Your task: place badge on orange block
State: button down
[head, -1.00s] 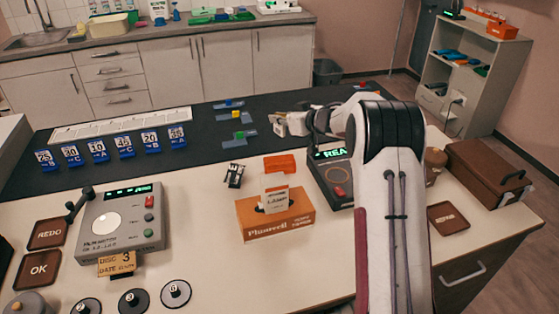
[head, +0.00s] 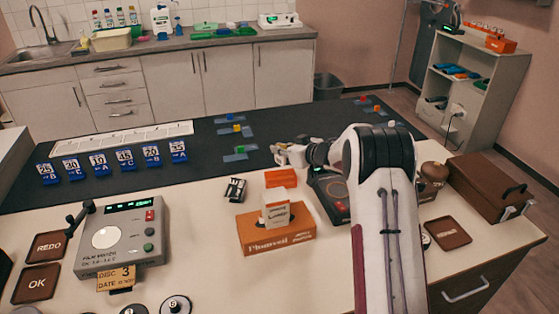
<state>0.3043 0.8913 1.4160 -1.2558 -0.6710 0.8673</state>
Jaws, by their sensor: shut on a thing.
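My gripper (head: 280,153) is seen small from behind, above the near edge of the dark mat. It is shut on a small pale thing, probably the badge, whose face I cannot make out. A small green block (head: 240,149) on a grey-blue plate is just left of the gripper. Blue (head: 230,117) and yellow (head: 237,128) blocks sit on similar plates farther back. Small orange-red blocks (head: 367,98) lie at the mat's far right. A larger orange thing (head: 281,178) lies on the pale table nearer me, just below the gripper in the picture.
An orange tissue box (head: 276,239) stands in front, with a small black-and-white item (head: 235,189) to its left. A dark device (head: 331,196) is right of it, partly behind my arm. Several blue number stands (head: 98,164) line the mat's left. A grey machine (head: 122,237) stands front left.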

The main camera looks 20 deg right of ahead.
aim_at(285, 160)
jog(key=shift+f, duration=0.3)
jog(key=shift+f, duration=1.85)
jog(key=shift+f, duration=0.15)
jog(key=c, duration=2.2)
grip_release()
jog(key=shift+o, duration=0.2)
jog(key=shift+r, duration=0.2)
jog(key=v, duration=1.2)
jog(key=shift+f, duration=0.1)
